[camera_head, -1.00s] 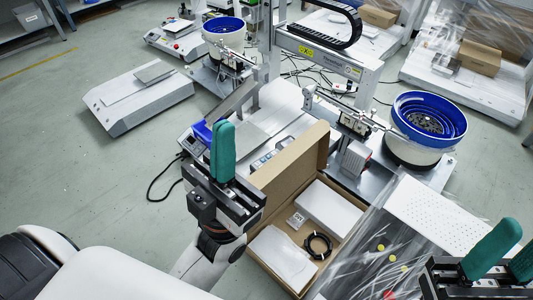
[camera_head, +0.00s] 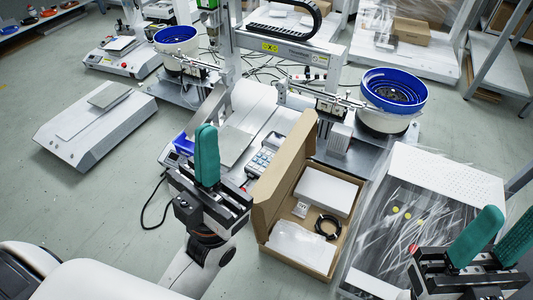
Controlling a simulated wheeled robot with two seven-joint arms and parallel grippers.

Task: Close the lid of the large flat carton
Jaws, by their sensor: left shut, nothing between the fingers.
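The large flat carton (camera_head: 352,222) is brown cardboard and stands open in the middle of the head view. Its lid (camera_head: 286,172) stands up steeply along the carton's left side. Inside lie a white box (camera_head: 324,190), a black coiled cable (camera_head: 328,227), a small part (camera_head: 301,209) and a clear plastic bag (camera_head: 298,245). My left gripper (camera_head: 207,150), with green fingers, is shut and empty, just left of the lid; I cannot tell whether it touches the lid. My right gripper (camera_head: 492,238) is at the lower right, its green fingers apart, clear of the carton.
A gantry machine (camera_head: 275,48) and a blue feeder bowl (camera_head: 393,92) stand behind the carton. A keypad device (camera_head: 260,162) is behind the lid. A plastic-wrapped white panel (camera_head: 445,190) lies to the right. A low white unit (camera_head: 95,125) stands on open floor at left.

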